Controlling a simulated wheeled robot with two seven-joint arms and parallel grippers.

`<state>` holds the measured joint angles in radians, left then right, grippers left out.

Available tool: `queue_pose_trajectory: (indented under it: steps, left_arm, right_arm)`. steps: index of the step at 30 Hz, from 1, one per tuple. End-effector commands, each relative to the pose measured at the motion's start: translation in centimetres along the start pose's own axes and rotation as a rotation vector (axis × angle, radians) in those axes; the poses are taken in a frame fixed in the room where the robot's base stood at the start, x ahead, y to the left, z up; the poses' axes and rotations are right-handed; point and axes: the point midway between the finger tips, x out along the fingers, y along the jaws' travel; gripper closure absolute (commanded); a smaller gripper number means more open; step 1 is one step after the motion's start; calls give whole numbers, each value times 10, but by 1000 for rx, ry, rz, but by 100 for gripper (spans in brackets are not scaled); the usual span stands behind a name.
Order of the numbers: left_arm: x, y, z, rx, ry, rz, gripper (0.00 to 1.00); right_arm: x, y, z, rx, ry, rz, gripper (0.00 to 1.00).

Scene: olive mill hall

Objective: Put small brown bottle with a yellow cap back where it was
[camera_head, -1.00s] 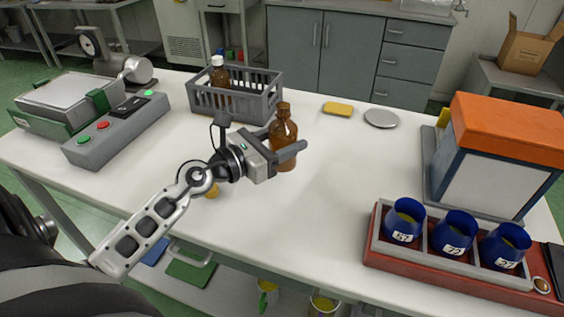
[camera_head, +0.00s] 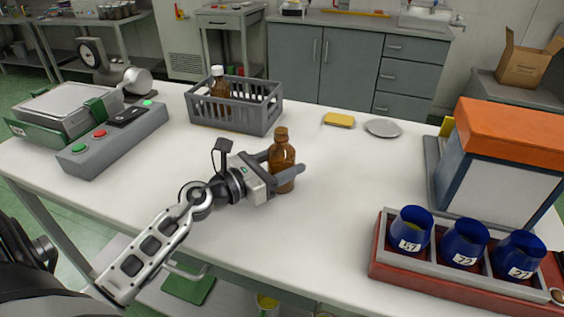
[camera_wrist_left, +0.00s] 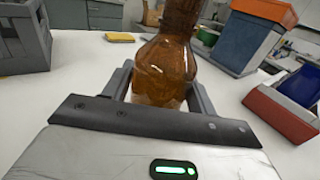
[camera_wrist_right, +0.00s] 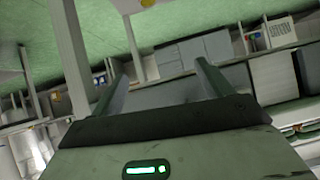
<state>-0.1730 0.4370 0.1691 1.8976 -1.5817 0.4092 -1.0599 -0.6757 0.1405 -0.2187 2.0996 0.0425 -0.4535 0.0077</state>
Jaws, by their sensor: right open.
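A brown bottle with a brown cap (camera_head: 282,156) stands upright between the fingers of my left gripper (camera_head: 285,178), which is shut on it. It also shows in the left wrist view (camera_wrist_left: 165,65), with a finger on each side. I cannot tell whether its base touches the table. Another brown bottle, with a white cap (camera_head: 218,83), stands in the grey crate (camera_head: 262,118). No bottle with a yellow cap shows now; my left arm hides part of the table. My right gripper (camera_wrist_right: 160,75) is open and empty, away from the table top.
A yellow sponge (camera_head: 339,120) and a grey disc (camera_head: 382,128) lie at the back. A scale (camera_head: 65,105) and button box (camera_head: 115,138) stand left. An orange-topped machine (camera_head: 515,145) and blue cups in a red tray (camera_head: 385,262) are right.

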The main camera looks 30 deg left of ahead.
Motion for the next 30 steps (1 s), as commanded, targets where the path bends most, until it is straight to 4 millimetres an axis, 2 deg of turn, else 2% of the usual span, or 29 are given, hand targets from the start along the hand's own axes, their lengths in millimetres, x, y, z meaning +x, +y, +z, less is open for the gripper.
queue_pose_trajectory:
  steps: [13,17,22,30]
  left_arm:
    - [-3,0,2,0,3,0,25]
    - [-24,0,-1,1,5,-1,25]
    - [-62,0,-3,0,6,1,25]
    - [-108,0,0,-1,3,1,25]
  right_arm:
    - [0,1,-2,-5,-1,4,22]
    - [4,2,4,-3,1,1,22]
    - [10,2,11,9,9,-6,22]
    - [12,-1,6,32,43,-20,22]
